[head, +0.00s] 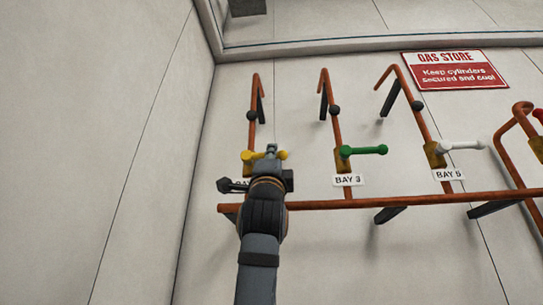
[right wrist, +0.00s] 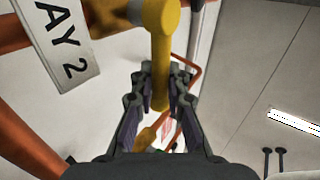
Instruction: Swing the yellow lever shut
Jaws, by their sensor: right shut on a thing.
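The yellow lever (head: 282,155) sits on the leftmost copper pipe, at the bay whose label is mostly hidden in the head view. It points right, crosswise to its upright pipe, with its round end showing beside my gripper. My right gripper (head: 271,150) reaches up from below and is shut on the lever. In the right wrist view the yellow lever (right wrist: 162,60) runs down between the two fingers of the gripper (right wrist: 160,95). The label (right wrist: 60,35) there reads "AY 2". My left gripper is not in view.
To the right stand a green lever (head: 365,150), a white lever (head: 462,146) and a red handle (head: 538,116) on similar pipes. A horizontal copper pipe (head: 400,200) runs below them. A red and white sign (head: 455,70) hangs above. The wall at left is bare.

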